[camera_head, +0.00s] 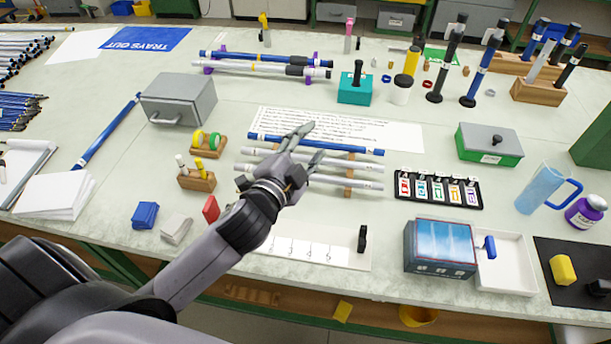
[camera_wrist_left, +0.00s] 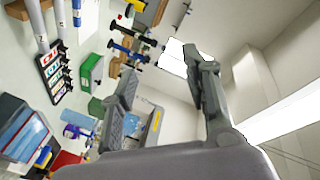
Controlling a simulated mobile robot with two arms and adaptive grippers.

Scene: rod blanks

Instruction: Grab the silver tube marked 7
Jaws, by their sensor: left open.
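Silver tubes (camera_head: 355,165) lie side by side on a low wooden rack in the middle of the table, below a blue tube (camera_head: 355,150). Another silver tube (camera_head: 360,183) is nearer the front. No 7 can be read on them in the head view. My left gripper (camera_head: 310,144) is over the rack, open and empty, and hides part of the tubes. In the left wrist view its open fingers (camera_wrist_left: 166,88) point away from the tubes, whose ends (camera_wrist_left: 39,25) show at the upper left with small marks too unclear to read. My right gripper is not in view.
A printed sheet (camera_head: 400,133) lies behind the rack. A numbered card holder (camera_head: 438,189) stands right of it, and small wooden holders (camera_head: 197,181) stand left. A second rack with tubes (camera_head: 265,68) is farther back. A blue-topped box (camera_head: 440,247) is at front right.

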